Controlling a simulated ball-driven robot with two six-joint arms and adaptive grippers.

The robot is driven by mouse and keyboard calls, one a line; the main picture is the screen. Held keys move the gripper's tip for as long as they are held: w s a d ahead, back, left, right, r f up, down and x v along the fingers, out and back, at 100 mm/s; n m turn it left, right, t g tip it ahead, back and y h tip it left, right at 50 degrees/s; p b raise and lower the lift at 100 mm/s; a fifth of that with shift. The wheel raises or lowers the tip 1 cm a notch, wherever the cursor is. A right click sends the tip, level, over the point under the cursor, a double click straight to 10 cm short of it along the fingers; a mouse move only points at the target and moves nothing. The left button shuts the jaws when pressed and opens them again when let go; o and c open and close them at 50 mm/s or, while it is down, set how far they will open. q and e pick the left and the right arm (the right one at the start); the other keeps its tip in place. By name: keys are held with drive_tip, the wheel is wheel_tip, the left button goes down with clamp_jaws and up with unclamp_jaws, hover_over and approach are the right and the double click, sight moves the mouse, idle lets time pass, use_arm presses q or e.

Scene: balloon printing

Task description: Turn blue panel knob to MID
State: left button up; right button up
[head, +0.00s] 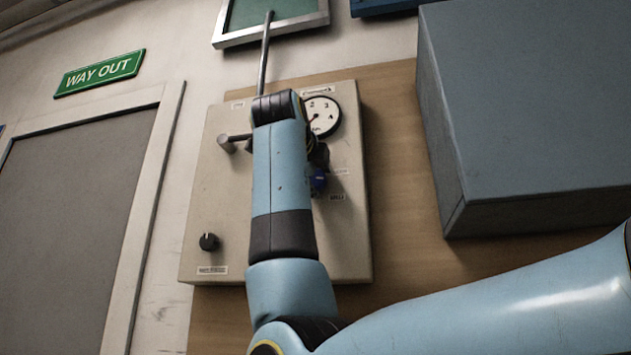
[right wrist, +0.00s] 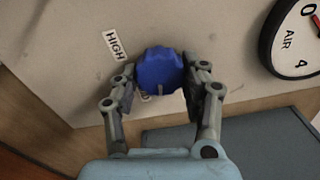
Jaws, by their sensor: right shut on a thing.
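The blue knob (right wrist: 158,70) is on the beige panel (right wrist: 60,45), between the two fingers of my right gripper (right wrist: 160,88). The gripper is shut on the knob. A pale pointer mark shows at the knob's lower edge in the right wrist view. A HIGH label (right wrist: 115,45) is at the knob's upper left; another label by the knob's lower edge is mostly hidden. In the head view the blue knob (head: 319,179) shows just right of my right forearm, which hides most of the gripper. My left gripper is not in view.
A round AIR gauge (head: 322,117), a grey lever (head: 232,143) and a black knob (head: 209,242) are on the same panel. A large grey box (head: 530,110) stands out to the right. A door (head: 70,240) and WAY OUT sign (head: 99,74) are on the left.

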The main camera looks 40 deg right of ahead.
drive_tip(key=m, duration=0.4)
drive_tip(key=m+b, duration=0.1)
drive_tip(key=m, duration=0.1)
drive_tip(key=shift+w+f, duration=0.1)
drive_tip(key=shift+f, duration=0.2)
idle(0.4)
drive_tip(key=o, duration=1.1)
drive_tip(key=shift+r, duration=0.1)
drive_tip(key=shift+a, duration=0.1)
drive_tip(key=shift+v, duration=3.7)
drive_tip(key=shift+o, duration=0.2)
